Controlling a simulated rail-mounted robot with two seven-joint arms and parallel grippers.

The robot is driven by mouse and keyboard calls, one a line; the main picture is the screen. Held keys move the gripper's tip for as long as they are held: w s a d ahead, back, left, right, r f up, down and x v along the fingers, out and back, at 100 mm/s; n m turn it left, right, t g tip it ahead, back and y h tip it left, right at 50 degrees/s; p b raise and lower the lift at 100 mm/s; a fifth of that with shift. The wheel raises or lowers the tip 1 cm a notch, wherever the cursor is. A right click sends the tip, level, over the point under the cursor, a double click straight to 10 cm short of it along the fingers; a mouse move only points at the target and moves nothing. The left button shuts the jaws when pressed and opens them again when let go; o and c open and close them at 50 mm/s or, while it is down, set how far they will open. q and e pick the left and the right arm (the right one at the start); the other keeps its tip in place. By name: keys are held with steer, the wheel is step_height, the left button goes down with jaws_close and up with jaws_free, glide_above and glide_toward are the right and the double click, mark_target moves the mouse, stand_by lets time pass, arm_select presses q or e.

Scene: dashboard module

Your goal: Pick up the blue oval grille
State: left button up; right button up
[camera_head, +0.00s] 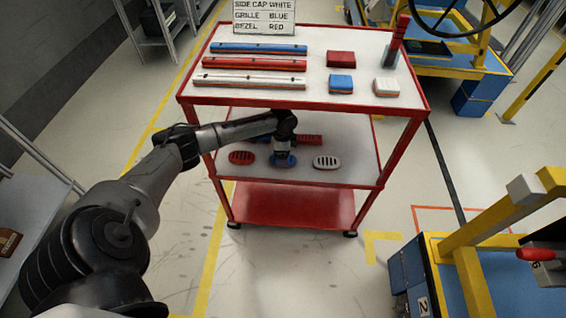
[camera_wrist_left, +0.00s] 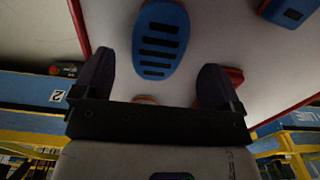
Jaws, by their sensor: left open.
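The blue oval grille (camera_head: 287,162) lies on the middle shelf of the red cart, between a red oval grille (camera_head: 242,157) and a white oval grille (camera_head: 327,162). My left gripper (camera_head: 282,152) reaches in under the top shelf, right at the blue grille, and hides part of it. In the left wrist view the blue grille (camera_wrist_left: 160,36), with dark slots, lies ahead between the spread fingers of my left gripper (camera_wrist_left: 157,60). The fingers are open and empty, and I see no contact. My right gripper is not in view.
The cart's top shelf (camera_head: 350,98) overhangs my left forearm and carries blue, red and white bars and several small blocks. Red slotted parts (camera_head: 309,140) lie behind on the middle shelf. A sign (camera_head: 264,16) reads side cap white, grille blue, bezel red.

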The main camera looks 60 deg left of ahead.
arm_select(q)
step_height(320, 180, down, 4)
steer(key=shift+d+r+b, duration=0.15)
steer(key=shift+r+b, duration=0.1)
steer(key=shift+b, duration=0.65)
steer(key=c, duration=1)
steer(key=shift+c, duration=0.2)
steer(key=shift+r, duration=0.1)
